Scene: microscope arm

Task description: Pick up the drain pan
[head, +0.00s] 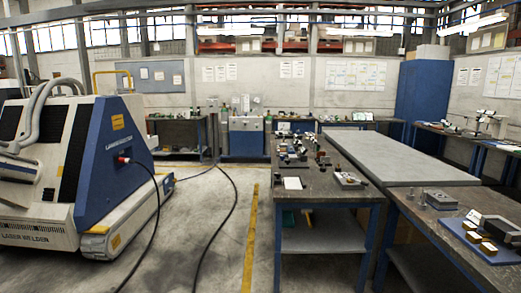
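I cannot pick out a drain pan for certain in the head view. A dark-topped workbench (326,190) stands ahead, with several small tools and parts on it. Near its front edge lie a flat white piece (292,183) and a small item with red and white parts (349,180), both too small to identify. Neither of my grippers shows.
A laser welder (110,150) stands at the left, with dark cables (236,205) across the floor. A grey table (400,158) adjoins the workbench. A bench (425,215) at the front right holds metal parts.

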